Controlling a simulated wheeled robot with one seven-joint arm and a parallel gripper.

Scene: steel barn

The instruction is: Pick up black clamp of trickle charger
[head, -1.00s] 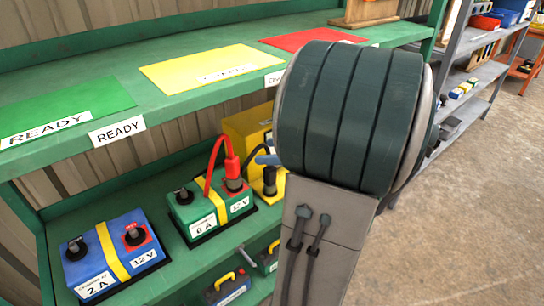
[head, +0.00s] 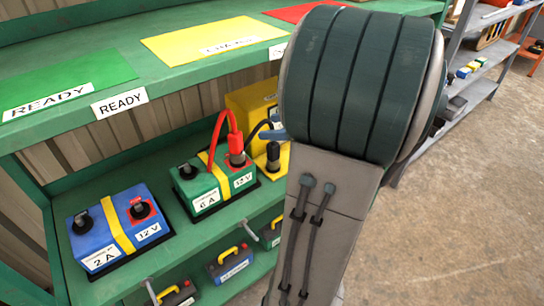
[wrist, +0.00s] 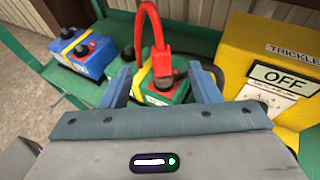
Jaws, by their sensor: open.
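The yellow trickle charger (head: 246,112) stands on the lower green shelf; its front, reading OFF, shows in the wrist view (wrist: 290,55). What looks like its black clamp (head: 273,152) stands upright at the yellow part beside the green battery, with a black cable arching above. I cannot make out the black clamp in the wrist view. The red clamp (wrist: 161,62) is on the green battery's (head: 208,186) right terminal. My gripper (wrist: 162,82) is open, its blue fingers appearing either side of the red clamp in the wrist view. In the head view, my arm hides most of the gripper.
A blue battery (head: 120,228) sits left of the green one. The upper shelf (head: 120,62) overhangs them, with green, yellow and red mats. Smaller batteries (head: 230,263) are below. A grey rack (head: 470,95) stands right; the floor (head: 455,220) is open.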

